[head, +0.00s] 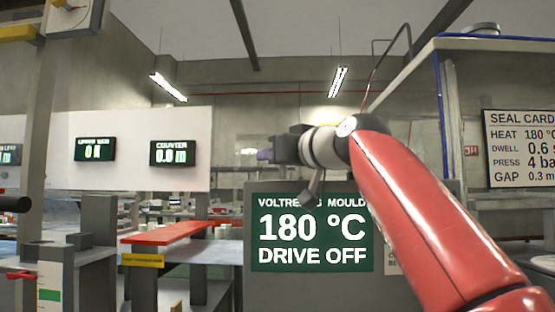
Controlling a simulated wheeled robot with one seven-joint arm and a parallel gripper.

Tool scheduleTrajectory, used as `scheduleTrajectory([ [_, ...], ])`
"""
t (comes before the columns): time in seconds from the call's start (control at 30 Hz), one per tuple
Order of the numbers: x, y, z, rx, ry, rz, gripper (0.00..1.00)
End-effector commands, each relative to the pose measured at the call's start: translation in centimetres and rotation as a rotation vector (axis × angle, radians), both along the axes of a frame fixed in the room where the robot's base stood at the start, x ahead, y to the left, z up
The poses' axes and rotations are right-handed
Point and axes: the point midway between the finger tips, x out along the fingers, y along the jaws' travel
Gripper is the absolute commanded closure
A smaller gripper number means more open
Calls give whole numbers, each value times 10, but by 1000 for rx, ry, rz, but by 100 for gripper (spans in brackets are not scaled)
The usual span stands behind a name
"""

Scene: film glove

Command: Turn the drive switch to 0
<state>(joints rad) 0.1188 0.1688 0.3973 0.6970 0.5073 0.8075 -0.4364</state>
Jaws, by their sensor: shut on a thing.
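My gripper (277,150) is in the middle of the head view, at the end of my red arm, above the top left of a green display. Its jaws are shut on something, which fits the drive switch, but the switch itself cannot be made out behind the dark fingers. The position of the switch cannot be read. The green display (312,268) on the grey cabinet (390,292) reads 180 °C and DRIVE OFF; my arm covers part of its top line.
A white panel at left carries a counter display (173,153) reading 0.0 m and another display (95,149). A red-topped bench part (165,233) stands at lower left. A seal card (520,150) hangs at right beside a metal frame post (448,120).

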Motion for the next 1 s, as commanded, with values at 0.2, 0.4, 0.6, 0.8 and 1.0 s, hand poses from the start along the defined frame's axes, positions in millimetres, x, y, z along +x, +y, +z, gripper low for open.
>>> scheduleTrajectory([
  [0.2,0,0,-1,-2,3,22,89],
  [0.4,0,1,-2,-3,4,23,89],
  [0.6,0,1,-2,-2,5,22,55],
  [0.8,0,1,-1,-1,3,22,45],
  [1.0,-2,-2,-1,-1,2,20,45],
])
